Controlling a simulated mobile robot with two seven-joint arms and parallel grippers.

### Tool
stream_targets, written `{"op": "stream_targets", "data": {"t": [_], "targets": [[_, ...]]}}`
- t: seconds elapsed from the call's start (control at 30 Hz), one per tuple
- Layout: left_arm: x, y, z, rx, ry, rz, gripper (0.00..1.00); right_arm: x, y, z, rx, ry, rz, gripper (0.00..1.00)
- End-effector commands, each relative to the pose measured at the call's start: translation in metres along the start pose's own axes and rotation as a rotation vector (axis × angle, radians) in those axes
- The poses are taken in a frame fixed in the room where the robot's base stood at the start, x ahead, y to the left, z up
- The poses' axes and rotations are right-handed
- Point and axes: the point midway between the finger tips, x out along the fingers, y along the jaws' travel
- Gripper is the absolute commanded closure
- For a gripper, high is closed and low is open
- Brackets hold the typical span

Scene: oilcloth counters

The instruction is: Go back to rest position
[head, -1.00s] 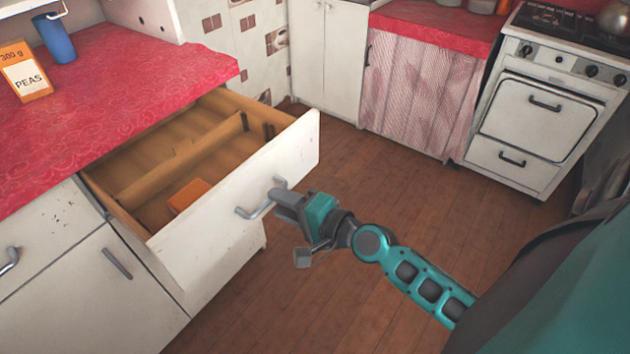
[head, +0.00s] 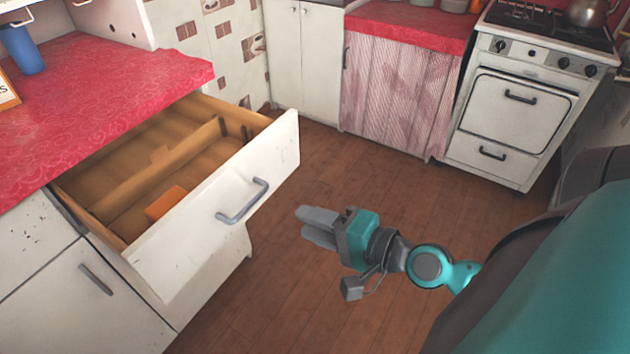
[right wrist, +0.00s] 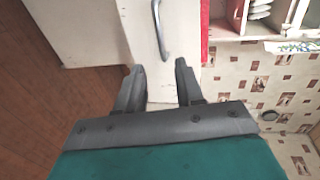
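My right gripper (head: 318,226) is in the middle of the head view, to the right of the open drawer and clear of its handle. In the right wrist view its two fingers (right wrist: 160,82) stand apart with nothing between them, so it is open. The white drawer (head: 190,240) is pulled out under the red counter. Its grey handle (head: 243,202) also shows ahead of the fingers in the right wrist view (right wrist: 159,30). An orange item (head: 166,203) lies inside the drawer. My left gripper is in neither view.
The red counter (head: 110,90) holds a blue cup (head: 22,48) and a partly cut-off orange box (head: 7,90). A white stove (head: 515,110) and a pink curtain (head: 400,90) stand at the back. The brown floor (head: 350,160) around my right gripper is free.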

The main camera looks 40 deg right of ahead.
Motion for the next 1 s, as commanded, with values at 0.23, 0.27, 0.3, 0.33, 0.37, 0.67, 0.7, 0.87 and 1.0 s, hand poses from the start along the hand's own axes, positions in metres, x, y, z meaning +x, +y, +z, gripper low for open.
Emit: {"op": "stream_targets", "data": {"t": [0.23, 0.27, 0.3, 0.33, 0.37, 0.67, 0.7, 0.87, 1.0], "targets": [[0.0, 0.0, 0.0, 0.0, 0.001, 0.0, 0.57, 0.0, 0.0, 0.0, 0.0, 0.0, 0.0, 0.63], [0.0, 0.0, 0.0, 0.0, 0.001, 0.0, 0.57, 0.0, 0.0, 0.0, 0.0, 0.0, 0.0, 0.63], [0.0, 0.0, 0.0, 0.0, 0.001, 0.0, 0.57, 0.0, 0.0, 0.0, 0.0, 0.0, 0.0, 0.63], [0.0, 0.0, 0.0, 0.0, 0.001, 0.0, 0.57, 0.0, 0.0, 0.0, 0.0, 0.0, 0.0, 0.63], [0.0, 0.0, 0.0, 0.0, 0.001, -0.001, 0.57, 0.0, 0.0, 0.0, -0.002, 0.0, 0.0, 0.63], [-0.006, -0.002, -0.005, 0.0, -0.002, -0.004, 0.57, 0.006, 0.035, 0.017, -0.396, -0.006, 0.099, 0.63], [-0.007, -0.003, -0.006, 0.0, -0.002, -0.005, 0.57, 0.008, 0.044, 0.021, -0.499, -0.013, 0.127, 0.63], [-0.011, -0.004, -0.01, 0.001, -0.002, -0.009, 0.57, 0.014, 0.08, 0.041, -0.906, -0.067, 0.245, 0.63], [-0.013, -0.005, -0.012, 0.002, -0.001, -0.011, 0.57, 0.019, 0.103, 0.056, -1.211, -0.129, 0.332, 0.63]]}}
